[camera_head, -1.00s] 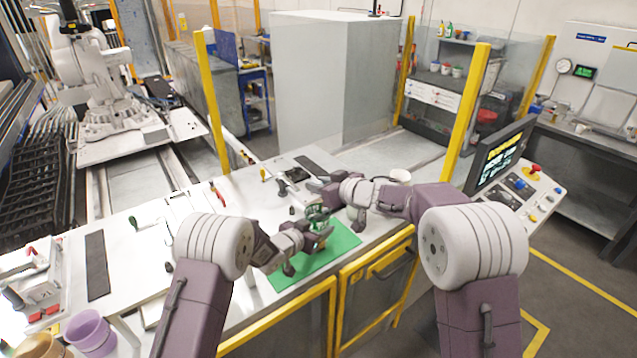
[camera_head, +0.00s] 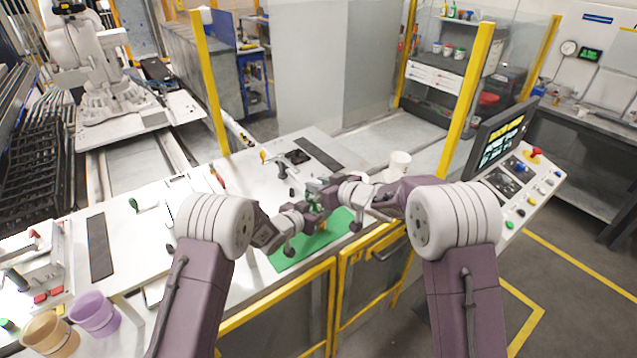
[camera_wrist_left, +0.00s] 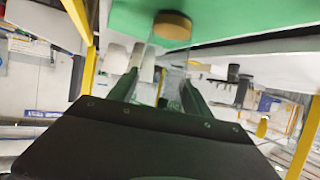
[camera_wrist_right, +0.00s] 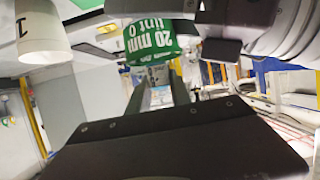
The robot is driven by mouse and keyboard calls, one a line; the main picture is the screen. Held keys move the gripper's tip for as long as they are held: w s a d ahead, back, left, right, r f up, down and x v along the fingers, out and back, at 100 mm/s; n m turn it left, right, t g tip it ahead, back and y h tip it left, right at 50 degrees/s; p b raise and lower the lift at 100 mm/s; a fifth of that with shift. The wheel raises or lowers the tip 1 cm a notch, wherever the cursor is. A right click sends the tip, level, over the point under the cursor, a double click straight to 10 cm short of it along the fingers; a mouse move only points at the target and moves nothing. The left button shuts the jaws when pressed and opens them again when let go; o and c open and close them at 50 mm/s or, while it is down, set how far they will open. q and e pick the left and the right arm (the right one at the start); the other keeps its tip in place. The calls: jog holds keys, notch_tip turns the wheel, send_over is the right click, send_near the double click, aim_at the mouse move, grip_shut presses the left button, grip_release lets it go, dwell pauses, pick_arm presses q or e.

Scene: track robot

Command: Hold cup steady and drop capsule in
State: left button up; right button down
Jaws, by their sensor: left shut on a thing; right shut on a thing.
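My right gripper (camera_head: 328,195) and left gripper (camera_head: 310,214) meet over the green mat (camera_head: 290,255). In the left wrist view, the left gripper (camera_wrist_left: 172,85) is shut on a clear, see-through piece (camera_wrist_left: 165,58). A brown disc (camera_wrist_left: 172,26) shows at its far end. In the right wrist view, the right gripper (camera_wrist_right: 158,85) is shut on a green piece with white print (camera_wrist_right: 158,42), reading "20 mm". In the head view, green and clear parts (camera_head: 314,187) show between the hands, partly hidden. I cannot tell which held piece is the cup or the capsule.
A white cup (camera_head: 398,164) stands right of the right gripper; it also shows in the right wrist view (camera_wrist_right: 40,32). Purple (camera_head: 94,313) and tan (camera_head: 48,334) cups stand at front left. A control panel (camera_head: 515,185) is on the right. The table's left middle is mostly clear.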

dwell(0.3)
jog(key=c, duration=1.1)
grip_release()
dwell(0.9)
pick_arm(q)
jog(key=o, duration=1.6)
pick_arm(e)
notch_tip(320, 180, up, 6)
